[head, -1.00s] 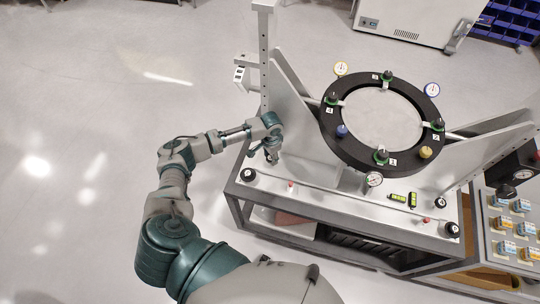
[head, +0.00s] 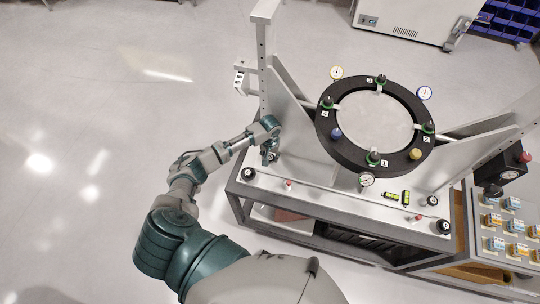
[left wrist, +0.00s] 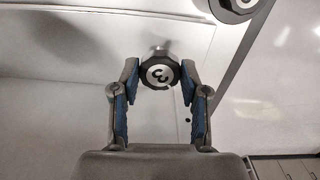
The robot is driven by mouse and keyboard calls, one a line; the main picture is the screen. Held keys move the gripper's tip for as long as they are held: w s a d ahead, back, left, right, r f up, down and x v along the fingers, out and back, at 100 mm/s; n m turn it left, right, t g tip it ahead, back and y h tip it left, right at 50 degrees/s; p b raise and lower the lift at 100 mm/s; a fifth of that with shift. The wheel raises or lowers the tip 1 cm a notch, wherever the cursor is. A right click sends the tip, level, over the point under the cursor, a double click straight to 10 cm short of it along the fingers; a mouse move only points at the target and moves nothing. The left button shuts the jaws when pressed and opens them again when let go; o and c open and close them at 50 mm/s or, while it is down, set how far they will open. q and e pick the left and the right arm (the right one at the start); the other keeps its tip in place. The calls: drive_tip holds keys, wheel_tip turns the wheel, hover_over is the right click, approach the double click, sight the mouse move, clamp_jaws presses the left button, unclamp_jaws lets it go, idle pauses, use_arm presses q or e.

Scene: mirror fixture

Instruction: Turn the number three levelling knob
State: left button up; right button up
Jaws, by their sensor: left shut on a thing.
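The number three levelling knob (left wrist: 160,72) is dark with a pale round cap and a black mark like a 3, turned on its side. In the left wrist view it sits between the fingertips of my left gripper (left wrist: 157,80), which is shut on it. In the head view my left gripper (head: 269,153) points down at the back left of the fixture's base plate (head: 330,189), and hides this knob. Another black levelling knob (head: 248,174) stands at the front left corner; a knob is also cut off at the top of the left wrist view (left wrist: 238,4). My right gripper is not in view.
The black mirror ring (head: 330,149) stands right of my left gripper, with a grey side plate (head: 285,103) close by. More black knobs (head: 444,227) are at the base's right end. A side bench (head: 483,262) with coloured blocks is at right. Floor at left is clear.

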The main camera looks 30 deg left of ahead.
use_arm(q)
drive_tip(key=n, duration=0.4)
drive_tip(key=shift+w+r, duration=0.15)
drive_tip(key=shift+w, duration=0.05)
drive_tip(key=shift+a+n, duration=0.1)
drive_tip(key=shift+n, duration=0.8)
drive_tip(key=shift+n, duration=0.4)
drive_tip(key=shift+r, duration=0.1)
drive_tip(key=o, duration=1.1)
drive_tip(key=shift+o, duration=0.2)
drive_tip(key=shift+f, duration=0.2)
